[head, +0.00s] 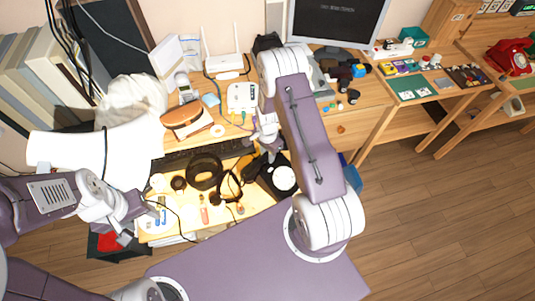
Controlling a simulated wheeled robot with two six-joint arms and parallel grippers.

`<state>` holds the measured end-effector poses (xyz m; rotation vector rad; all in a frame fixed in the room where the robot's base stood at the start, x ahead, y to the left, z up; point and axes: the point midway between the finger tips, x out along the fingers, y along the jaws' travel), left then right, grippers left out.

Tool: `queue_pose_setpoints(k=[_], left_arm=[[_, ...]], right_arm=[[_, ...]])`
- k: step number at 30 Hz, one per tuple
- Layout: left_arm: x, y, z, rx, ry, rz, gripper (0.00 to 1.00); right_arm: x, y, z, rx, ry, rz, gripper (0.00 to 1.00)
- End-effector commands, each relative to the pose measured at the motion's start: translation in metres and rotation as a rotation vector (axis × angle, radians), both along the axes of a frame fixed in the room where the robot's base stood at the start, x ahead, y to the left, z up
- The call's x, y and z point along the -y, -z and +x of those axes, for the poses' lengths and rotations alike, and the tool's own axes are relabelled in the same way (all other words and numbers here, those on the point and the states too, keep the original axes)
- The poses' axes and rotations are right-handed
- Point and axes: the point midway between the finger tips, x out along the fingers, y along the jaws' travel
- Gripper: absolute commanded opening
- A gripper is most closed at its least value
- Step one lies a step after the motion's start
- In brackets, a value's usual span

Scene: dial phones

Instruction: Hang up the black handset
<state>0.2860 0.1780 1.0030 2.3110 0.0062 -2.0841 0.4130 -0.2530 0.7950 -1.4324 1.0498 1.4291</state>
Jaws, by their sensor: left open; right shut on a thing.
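A black dial phone (267,186) with a white dial (284,178) sits at the right end of the light wood desk top. My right gripper (264,146) reaches down just behind the phone and is shut on a dark thing, apparently the black handset (248,168). The handset is small and partly hidden by the gripper, so I cannot tell whether it touches the phone's cradle. My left gripper (147,212) is open and empty at the desk's left front edge.
Black headphones (204,171), a keyboard (190,156) and small loose items crowd the desk left of the phone. A brown bag (188,119), a white router (226,65) and a monitor (337,20) stand behind. A red phone (511,56) is far right. Floor at right is clear.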

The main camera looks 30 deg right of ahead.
Motion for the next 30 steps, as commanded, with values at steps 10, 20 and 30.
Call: queue_pose_setpoints(k=[10,20,30], left_arm=[[0.000,0.002,0.000,0.000,0.000,0.000,0.54],[0.000,0.002,0.000,0.000,0.000,0.000,0.54],[0.000,0.005,0.000,0.000,0.000,0.000,0.54]], right_arm=[[0.000,0.002,0.000,0.000,0.000,0.000,0.37],[0.000,0.003,0.000,0.000,0.000,0.000,0.54],[0.000,-0.054,0.002,0.006,0.000,-0.001,0.54]])
